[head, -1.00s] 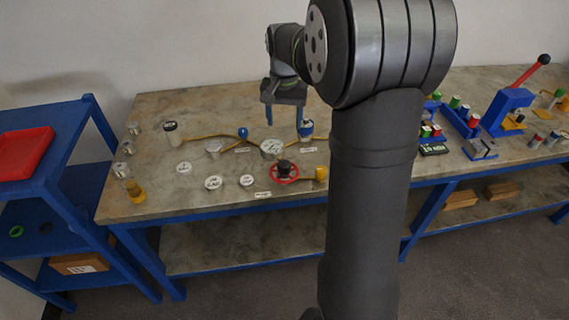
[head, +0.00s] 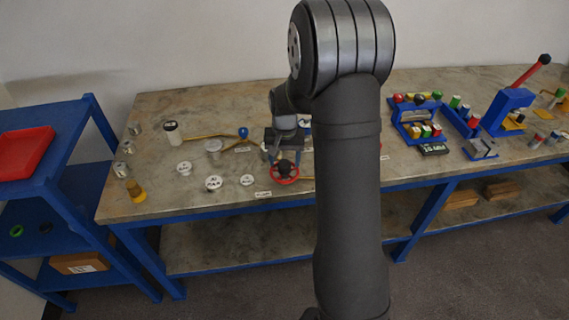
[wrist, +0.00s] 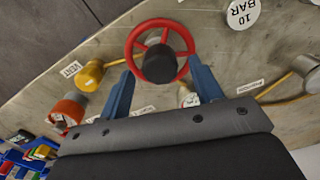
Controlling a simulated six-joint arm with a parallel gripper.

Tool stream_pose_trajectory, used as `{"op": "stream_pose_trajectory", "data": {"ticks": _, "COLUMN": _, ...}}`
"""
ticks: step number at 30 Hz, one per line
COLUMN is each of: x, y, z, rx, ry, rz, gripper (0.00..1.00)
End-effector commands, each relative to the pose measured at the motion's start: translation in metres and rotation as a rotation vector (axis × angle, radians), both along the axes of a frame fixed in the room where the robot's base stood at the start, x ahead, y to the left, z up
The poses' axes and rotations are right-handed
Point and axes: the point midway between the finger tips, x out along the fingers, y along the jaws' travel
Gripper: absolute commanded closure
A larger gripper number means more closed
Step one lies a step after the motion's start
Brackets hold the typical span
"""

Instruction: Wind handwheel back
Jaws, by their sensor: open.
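The red handwheel (head: 284,173) with a black hub stands near the front edge of the bench. In the wrist view the handwheel (wrist: 136,56) lies just beyond my fingertips, with its dark hub (wrist: 160,63) between them in the picture. My gripper (wrist: 161,76) is open, with one blue finger on each side and nothing held. In the head view my gripper (head: 286,157) is over the wheel, partly in front of it. I cannot tell whether the fingers touch the rim.
A yellow fitting (wrist: 89,74) by a VENT label sits beside the wheel. A white 10 BAR disc (wrist: 243,13) and a brass pipe (wrist: 275,86) are on the other side. White discs (head: 213,183) and a press with a red lever (head: 508,100) stand on the bench.

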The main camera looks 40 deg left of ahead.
Motion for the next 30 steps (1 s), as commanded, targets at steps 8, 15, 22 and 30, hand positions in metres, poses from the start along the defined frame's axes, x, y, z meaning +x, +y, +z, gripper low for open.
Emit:
{"op": "stream_pose_trajectory", "data": {"ticks": 8, "x": 0.0, "y": 0.0, "z": -0.023, "rx": 0.0, "ry": 0.0, "rz": 0.0, "gripper": 0.41}}
{"op": "stream_pose_trajectory", "data": {"ticks": 15, "x": 0.0, "y": 0.0, "z": -0.023, "rx": 0.0, "ry": 0.0, "rz": 0.0, "gripper": 0.41}}
{"op": "stream_pose_trajectory", "data": {"ticks": 22, "x": 0.0, "y": 0.0, "z": -0.023, "rx": 0.0, "ry": 0.0, "rz": 0.0, "gripper": 0.82}}
{"op": "stream_pose_trajectory", "data": {"ticks": 30, "x": 0.0, "y": 0.0, "z": -0.023, "rx": 0.001, "ry": -0.001, "rz": 0.017, "gripper": 0.85}}
